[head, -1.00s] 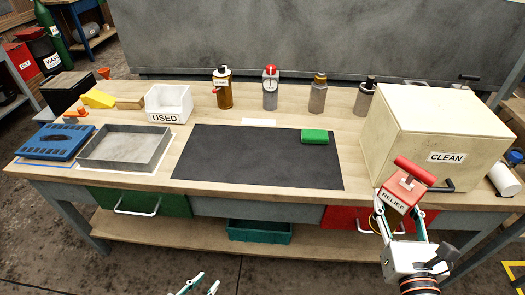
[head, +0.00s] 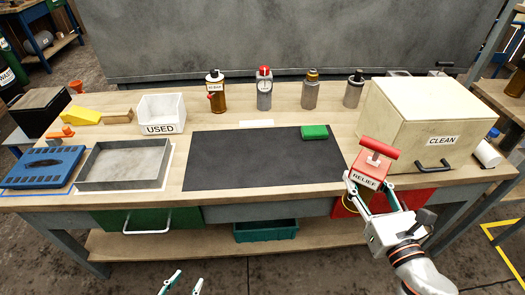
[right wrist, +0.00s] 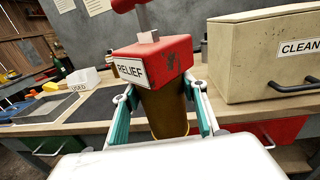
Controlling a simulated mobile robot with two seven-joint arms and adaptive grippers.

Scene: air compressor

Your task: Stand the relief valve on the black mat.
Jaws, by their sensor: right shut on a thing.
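The relief valve (head: 368,172) has a red block top with a RELIEF label, a red T-handle and a brass-coloured lower body. My right gripper (head: 368,188) is shut on it and holds it upright in front of the bench's edge, right of the mat. In the right wrist view, the valve (right wrist: 152,62) stands between the two fingers (right wrist: 163,112), which grip its brown body. The black mat (head: 255,160) lies flat on the bench. My left gripper (head: 182,284) shows only its fingertips at the bottom edge, apart and with nothing between them.
The CLEAN box (head: 430,125) stands right of the mat. A grey tray (head: 122,164) and a white USED bin (head: 162,112) are left. Several bottle-like parts (head: 264,92) stand behind the mat. The mat's middle is clear.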

